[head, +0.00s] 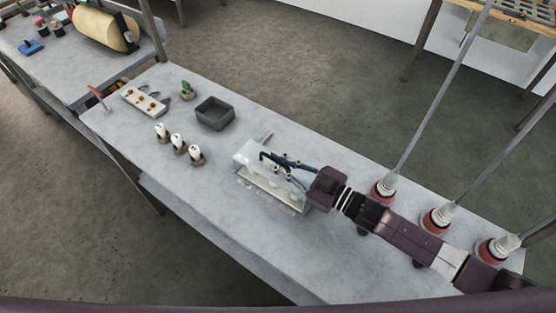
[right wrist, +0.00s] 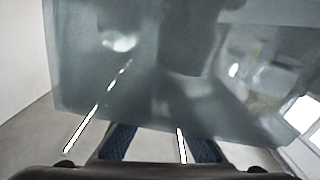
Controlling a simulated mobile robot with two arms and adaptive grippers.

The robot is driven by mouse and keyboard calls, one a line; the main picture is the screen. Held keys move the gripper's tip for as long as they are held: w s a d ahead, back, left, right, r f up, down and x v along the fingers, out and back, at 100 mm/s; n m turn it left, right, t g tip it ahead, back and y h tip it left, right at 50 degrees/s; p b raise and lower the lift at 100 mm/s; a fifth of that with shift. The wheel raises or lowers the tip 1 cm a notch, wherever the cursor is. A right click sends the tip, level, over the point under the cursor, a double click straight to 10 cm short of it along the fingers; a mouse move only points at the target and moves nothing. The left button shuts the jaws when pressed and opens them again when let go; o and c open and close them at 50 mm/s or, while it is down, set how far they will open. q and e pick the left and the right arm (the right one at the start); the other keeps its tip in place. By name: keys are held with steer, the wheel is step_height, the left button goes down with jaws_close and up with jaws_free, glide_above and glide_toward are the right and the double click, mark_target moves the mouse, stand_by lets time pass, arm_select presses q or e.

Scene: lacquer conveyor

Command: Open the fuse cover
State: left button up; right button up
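The fuse cover (head: 246,154) is a clear, pale bluish pane at the fuse box (head: 268,198), in the middle of the grey bench in the head view. In the right wrist view the cover (right wrist: 150,75) fills most of the picture as a see-through sheet with bright reflections. My right gripper (head: 276,158) reaches in from the right, and its dark fingers are spread over the box. In the right wrist view its blue finger pads (right wrist: 160,146) stand apart at the sheet's lower edge. I cannot tell whether they touch it. My left gripper is not in view.
On the bench (head: 215,225), a dark open tray (head: 214,114), several white-topped pieces (head: 178,142), a board with knobs (head: 144,101) and a small cactus (head: 188,91) stand to the left. Red-based posts (head: 436,219) stand beside my right arm. The bench's front strip is clear.

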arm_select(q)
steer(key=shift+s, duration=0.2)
arm_select(e)
jaws_close()
arm_select(q)
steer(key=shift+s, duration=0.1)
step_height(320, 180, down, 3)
steer(key=b, duration=0.2)
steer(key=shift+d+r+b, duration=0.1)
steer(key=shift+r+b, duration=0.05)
steer(key=shift+b, duration=0.2)
arm_select(e)
steer(key=w+d, duration=0.4)
steer(key=w, duration=0.1)
steer(key=shift+w, duration=0.35)
steer(key=shift+d, duration=0.1)
steer(key=o, duration=0.5)
jaws_free()
steer(key=v, duration=0.7)
steer(key=shift+d, duration=0.2)
